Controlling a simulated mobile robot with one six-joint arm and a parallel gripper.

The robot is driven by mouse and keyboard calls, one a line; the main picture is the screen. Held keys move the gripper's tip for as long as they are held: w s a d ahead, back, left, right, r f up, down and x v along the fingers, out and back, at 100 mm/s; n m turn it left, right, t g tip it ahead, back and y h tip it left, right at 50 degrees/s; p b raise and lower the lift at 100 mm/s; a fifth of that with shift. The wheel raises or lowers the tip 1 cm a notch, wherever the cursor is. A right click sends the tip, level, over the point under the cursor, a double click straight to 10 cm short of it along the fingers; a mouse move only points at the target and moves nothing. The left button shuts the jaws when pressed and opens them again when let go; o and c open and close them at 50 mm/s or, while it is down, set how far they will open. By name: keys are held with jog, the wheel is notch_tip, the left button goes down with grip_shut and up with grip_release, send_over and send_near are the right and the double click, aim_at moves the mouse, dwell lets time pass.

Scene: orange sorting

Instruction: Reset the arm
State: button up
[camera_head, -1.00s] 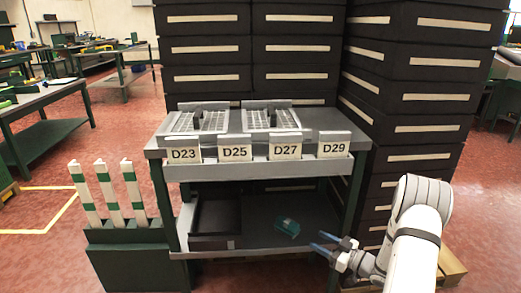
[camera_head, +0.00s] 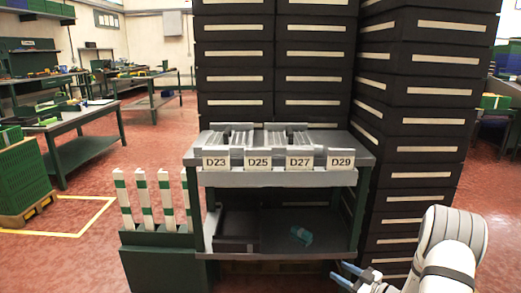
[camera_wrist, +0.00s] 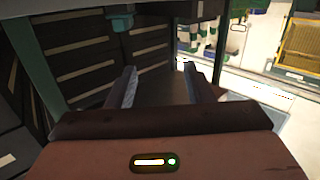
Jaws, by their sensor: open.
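My gripper (camera_head: 343,273) is at the lower right of the head view, with its two blue fingers apart and nothing between them. It is in front of the right end of the cart, below its lower shelf. The wrist view shows the two fingers (camera_wrist: 159,80) spread and empty as well. My white arm comes in from the lower right corner of the head view.
A grey cart (camera_head: 275,180) with labels D23 to D29 stands ahead. A teal object (camera_head: 301,235) and a dark tray (camera_head: 237,228) are on its lower shelf. Dark stacked boxes (camera_head: 415,110) stand behind and right. Red floor (camera_head: 80,265) is open at left.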

jog(key=w+r+m+h+p, duration=0.3)
jog(key=r+h+p, duration=0.5)
jog(key=r, duration=1)
jog(key=s+r+m+g+h+p, duration=0.2)
jog(key=s+r+h+p, duration=0.2)
jog(key=r+p, duration=0.55)
jog(key=s+a+r+m+g+p, duration=0.1)
jog(key=s+a+r+g+p, duration=0.1)
jog(key=s+r, duration=0.5)
jog(key=s+a+r+m+g+p, duration=0.1)
jog(key=s+a+r+g+p, duration=0.2)
jog(key=s, duration=1)
jog(key=s+a+r+m+g+p, duration=0.1)
jog(key=s+a+r+g+p, duration=0.2)
jog(key=s+a+r+p, duration=0.3)
jog(key=s+r+p, duration=0.1)
jog(key=s+r, duration=0.3)
jog(key=r, duration=0.2)
jog(key=shift+a+m, duration=0.25)
jog(key=shift+m, duration=0.15)
jog(key=shift+c, duration=0.2)
